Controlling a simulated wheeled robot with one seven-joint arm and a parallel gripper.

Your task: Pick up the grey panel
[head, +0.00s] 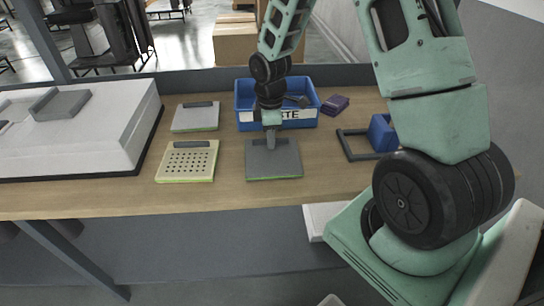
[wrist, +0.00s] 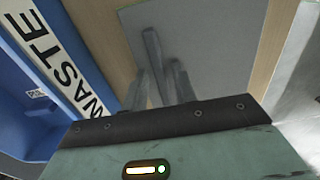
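The grey panel (head: 274,164) lies flat on the wooden table, in front of the blue bin, with a darker grip strip along its far edge. In the wrist view the panel (wrist: 205,40) fills the upper middle. My gripper (head: 271,141) points down at the panel's far edge, beside the strip. In the wrist view its slim grey fingers (wrist: 164,62) reach over the panel. The fingers and strip overlap there, so I cannot tell whether they are closed on it.
The blue waste bin (head: 246,120) stands right behind the panel. A beige perforated panel (head: 188,163) and a light grey panel (head: 195,118) lie to the left. A large white case (head: 110,131) is farther left.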

